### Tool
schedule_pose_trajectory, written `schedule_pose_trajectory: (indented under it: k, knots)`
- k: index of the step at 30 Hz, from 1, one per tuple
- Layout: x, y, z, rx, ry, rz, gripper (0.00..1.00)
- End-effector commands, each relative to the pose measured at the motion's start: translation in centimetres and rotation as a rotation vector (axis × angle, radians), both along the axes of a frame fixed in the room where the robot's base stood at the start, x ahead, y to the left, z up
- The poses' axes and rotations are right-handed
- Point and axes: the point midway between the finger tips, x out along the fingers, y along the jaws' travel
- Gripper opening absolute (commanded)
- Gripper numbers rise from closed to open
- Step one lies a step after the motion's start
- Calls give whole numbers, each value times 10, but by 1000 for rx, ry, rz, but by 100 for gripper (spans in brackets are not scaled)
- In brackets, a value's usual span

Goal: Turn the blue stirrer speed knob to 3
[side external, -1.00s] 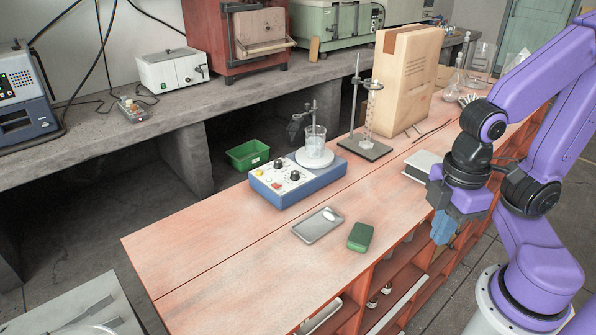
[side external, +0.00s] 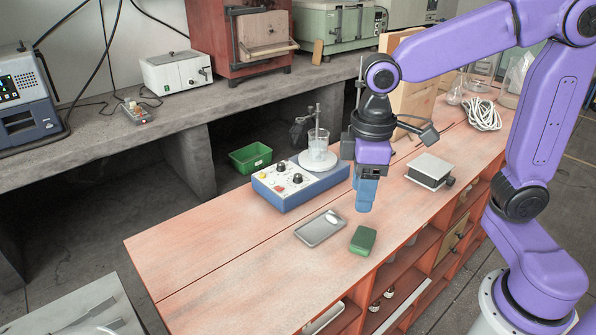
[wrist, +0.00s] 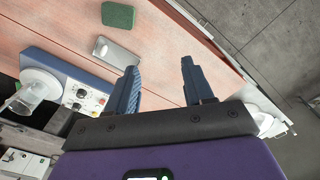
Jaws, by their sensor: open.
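The blue stirrer (side external: 300,193) stands on the wooden bench top, with a white front panel bearing two black knobs, one at the back (side external: 297,178) and one nearer the front (side external: 279,190). I cannot read their labels or settings. A glass beaker (side external: 319,142) sits on its round white plate. My gripper (side external: 366,207) points down, to the right of the stirrer and apart from it. In the wrist view my gripper (wrist: 160,72) is open with nothing between its fingers; the stirrer (wrist: 45,62) and its panel show at the left.
A grey tray (side external: 320,228) and a green block (side external: 363,240) lie in front of the stirrer. A lab jack (side external: 429,171) stands to the right. The bench's left end is clear.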

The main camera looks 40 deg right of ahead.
Motion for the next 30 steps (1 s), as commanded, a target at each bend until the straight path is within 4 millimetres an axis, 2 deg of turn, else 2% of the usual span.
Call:
schedule_pose_trajectory:
  k: [1,8,14,18,24,30]
  knots:
    - [20,4,4,-1,1,-38,52]
    - [105,3,18,-5,5,-199,52]
    - [174,-15,25,-7,10,-341,52]
    - [217,-37,27,-9,13,-439,52]
    - [260,-71,27,-10,16,-552,52]
    - [275,-88,26,-10,18,-602,52]
